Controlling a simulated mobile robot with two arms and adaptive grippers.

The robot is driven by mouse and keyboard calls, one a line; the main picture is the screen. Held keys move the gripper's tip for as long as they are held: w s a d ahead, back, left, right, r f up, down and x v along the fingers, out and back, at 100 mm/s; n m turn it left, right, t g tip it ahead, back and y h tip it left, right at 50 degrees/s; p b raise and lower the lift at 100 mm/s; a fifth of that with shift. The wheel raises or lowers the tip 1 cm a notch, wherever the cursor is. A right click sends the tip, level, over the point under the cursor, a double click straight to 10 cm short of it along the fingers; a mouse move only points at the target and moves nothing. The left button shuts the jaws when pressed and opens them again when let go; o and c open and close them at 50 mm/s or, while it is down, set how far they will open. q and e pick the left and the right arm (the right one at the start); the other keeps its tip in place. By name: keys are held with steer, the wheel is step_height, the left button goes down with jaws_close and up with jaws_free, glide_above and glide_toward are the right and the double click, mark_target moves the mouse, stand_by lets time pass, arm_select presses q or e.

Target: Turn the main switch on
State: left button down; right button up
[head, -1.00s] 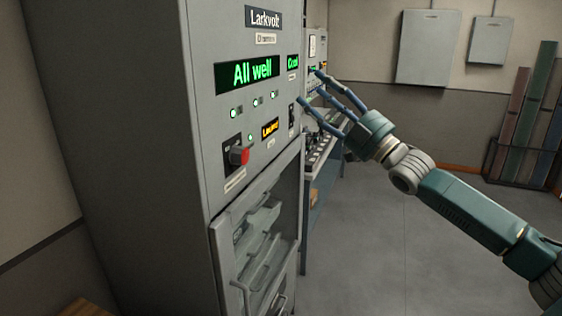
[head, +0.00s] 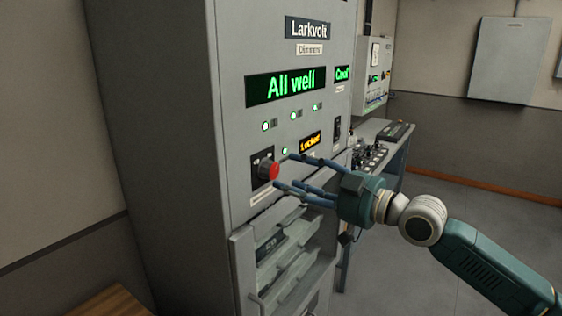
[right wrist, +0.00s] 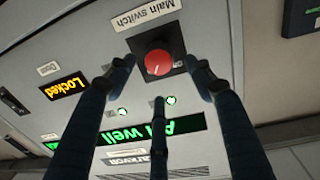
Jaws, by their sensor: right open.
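The main switch is a red round knob (head: 269,171) on a black plate on the front of a grey cabinet (head: 232,110). In the right wrist view the knob (right wrist: 158,62) shows a small white mark, with the label "Main switch" (right wrist: 148,14) beside its plate. My right gripper (head: 282,172) is open, its blue fingers pointing at the knob. In the right wrist view the fingertips (right wrist: 158,72) lie on either side of the knob in the picture; I cannot tell whether they touch it. My left gripper is not in view.
The cabinet displays read "All well" (head: 291,85) and "Locked" (head: 310,142), with several green lamps lit. Below the knob is an open bay with slanted trays (head: 285,250). A desk with controls (head: 385,140) stands behind to the right. Open floor lies at right.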

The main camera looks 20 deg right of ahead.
mark_target(275, 170)
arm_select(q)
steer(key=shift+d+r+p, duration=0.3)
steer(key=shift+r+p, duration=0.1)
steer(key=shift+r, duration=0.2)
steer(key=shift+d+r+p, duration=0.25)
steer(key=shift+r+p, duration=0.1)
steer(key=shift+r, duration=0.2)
arm_select(e)
steer(key=shift+x, duration=2.35)
